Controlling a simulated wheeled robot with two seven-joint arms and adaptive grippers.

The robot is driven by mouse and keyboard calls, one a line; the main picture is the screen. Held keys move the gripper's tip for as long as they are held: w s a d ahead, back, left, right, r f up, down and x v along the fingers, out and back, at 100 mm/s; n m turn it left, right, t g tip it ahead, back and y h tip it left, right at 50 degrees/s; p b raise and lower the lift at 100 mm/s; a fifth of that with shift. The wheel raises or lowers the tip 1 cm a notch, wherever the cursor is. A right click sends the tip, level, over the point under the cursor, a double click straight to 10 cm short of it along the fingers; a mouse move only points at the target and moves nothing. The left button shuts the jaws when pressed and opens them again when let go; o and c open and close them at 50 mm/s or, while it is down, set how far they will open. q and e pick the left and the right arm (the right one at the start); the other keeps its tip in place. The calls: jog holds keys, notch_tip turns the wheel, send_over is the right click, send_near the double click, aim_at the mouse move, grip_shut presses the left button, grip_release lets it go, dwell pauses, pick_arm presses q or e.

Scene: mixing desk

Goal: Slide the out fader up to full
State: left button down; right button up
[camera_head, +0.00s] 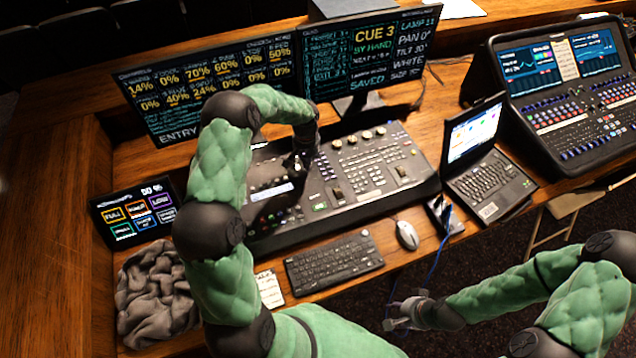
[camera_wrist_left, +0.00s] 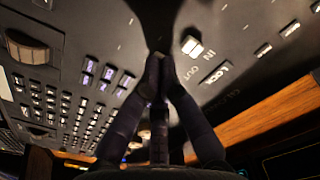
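The lighting console (camera_head: 345,170) lies across the middle of the desk. My left gripper (camera_head: 300,165) reaches down over its middle in the head view and hides the controls beneath it. In the left wrist view the dark fingers (camera_wrist_left: 160,65) come together at their tips, close to the panel. I cannot make out a fader cap between them. A white cap (camera_wrist_left: 192,46) stands just to the right of the tips, apart from them, beside small printed labels, one reading IN. I cannot tell which control is the out fader. My right gripper (camera_head: 405,315) hangs beyond the desk's front edge, away from the console.
Two monitors (camera_head: 370,55) stand behind the console. A laptop (camera_head: 485,165) is at its right, with a second console (camera_head: 570,110) beyond. A keyboard (camera_head: 335,262) and mouse (camera_head: 407,235) lie in front. A small touchscreen (camera_head: 138,212) and a grey cloth (camera_head: 155,290) are at the left.

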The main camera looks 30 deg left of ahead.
pick_arm(q)
jog(key=shift+w+a+f, duration=0.2)
jog(key=shift+w+a, duration=0.05)
jog(key=shift+a, duration=0.15)
dwell(0.4)
jog(key=shift+w+a+b, duration=0.25)
jog(key=shift+b, duration=0.05)
jog(key=shift+r, duration=0.1)
jog(key=shift+w+a+r+p, duration=0.1)
jog(key=shift+r+p, duration=0.4)
jog(key=shift+r, duration=0.35)
jog(key=shift+r+p, duration=0.8)
jog(key=shift+r, duration=0.9)
jog(key=shift+r, duration=0.1)
notch_tip(320, 180, up, 5)
jog(key=shift+f+p, duration=0.1)
jog(key=shift+p, duration=1.15)
